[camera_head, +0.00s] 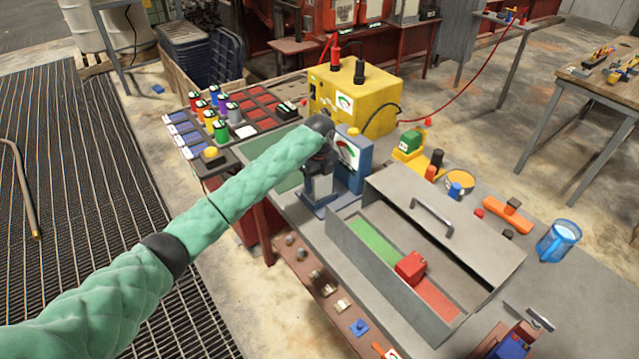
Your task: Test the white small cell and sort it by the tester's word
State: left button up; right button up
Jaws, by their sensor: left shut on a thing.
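My left gripper (319,184) points down at the blue tester (354,162), which has a dial face. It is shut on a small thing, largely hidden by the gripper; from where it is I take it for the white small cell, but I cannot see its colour. I cannot tell whether it touches the tester. A grey sorting box (388,283) stands to the right, with a green compartment (374,241) and a red compartment (436,299). A red block (411,266) sits between them. My right gripper is not in view.
A rack (228,145) of several coloured cells lies behind my left forearm. A yellow unit (357,100) with red and black terminals stands behind the tester. A grey panel with a handle (432,217) adjoins the box. A blue mug (558,241) stands at the right.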

pick_arm(q)
jog(key=shift+f, duration=0.75)
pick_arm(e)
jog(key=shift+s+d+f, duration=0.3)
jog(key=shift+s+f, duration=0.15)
pick_arm(q)
jog(key=shift+s+f, duration=0.1)
jog(key=shift+f, duration=0.35)
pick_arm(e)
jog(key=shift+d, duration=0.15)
